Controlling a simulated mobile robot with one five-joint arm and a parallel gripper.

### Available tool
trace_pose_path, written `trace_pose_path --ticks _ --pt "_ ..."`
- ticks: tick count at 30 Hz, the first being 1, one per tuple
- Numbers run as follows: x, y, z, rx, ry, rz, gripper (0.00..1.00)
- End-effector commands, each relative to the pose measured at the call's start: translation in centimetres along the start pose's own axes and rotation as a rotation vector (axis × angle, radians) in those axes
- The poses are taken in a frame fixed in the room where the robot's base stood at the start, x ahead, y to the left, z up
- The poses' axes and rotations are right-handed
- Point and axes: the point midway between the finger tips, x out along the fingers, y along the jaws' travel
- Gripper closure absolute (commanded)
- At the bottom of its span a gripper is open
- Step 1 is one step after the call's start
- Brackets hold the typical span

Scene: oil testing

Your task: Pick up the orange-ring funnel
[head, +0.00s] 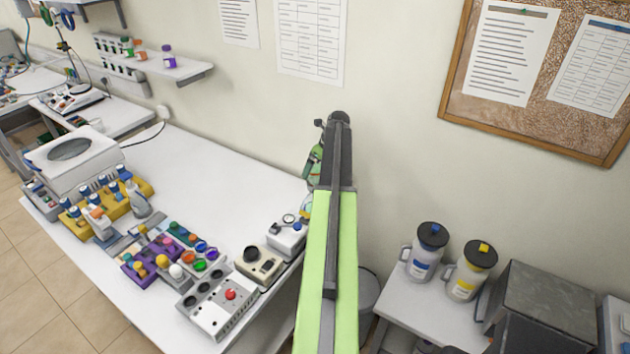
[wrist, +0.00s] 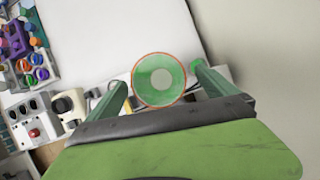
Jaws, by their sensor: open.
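The orange-ring funnel (wrist: 158,80) shows in the wrist view as a round green cup with a thin orange rim, seen from above. It lies between the two dark green fingers of my gripper (wrist: 159,74). In the head view my arm hides most of the gripper; a green part shows left of the arm, and I cannot make out this funnel there.
The white bench (head: 190,180) has a clear middle. A purple rack (head: 155,258), coloured round pieces, a white box with a red button (head: 218,302) and a small beige device (head: 259,266) crowd its front. The wall stands close behind. Two white jugs stand on the lower right table (head: 400,305).

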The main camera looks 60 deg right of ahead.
Motion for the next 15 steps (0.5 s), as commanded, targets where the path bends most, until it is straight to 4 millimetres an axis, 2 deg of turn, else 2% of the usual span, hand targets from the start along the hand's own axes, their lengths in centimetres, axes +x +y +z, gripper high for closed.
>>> trace_pose_path --ticks 9,15 --pt "5.1 0.2 0.0 -0.002 0.0 0.0 0.03" --pt "5.0 0.2 0.2 -0.001 0.0 0.0 0.03"
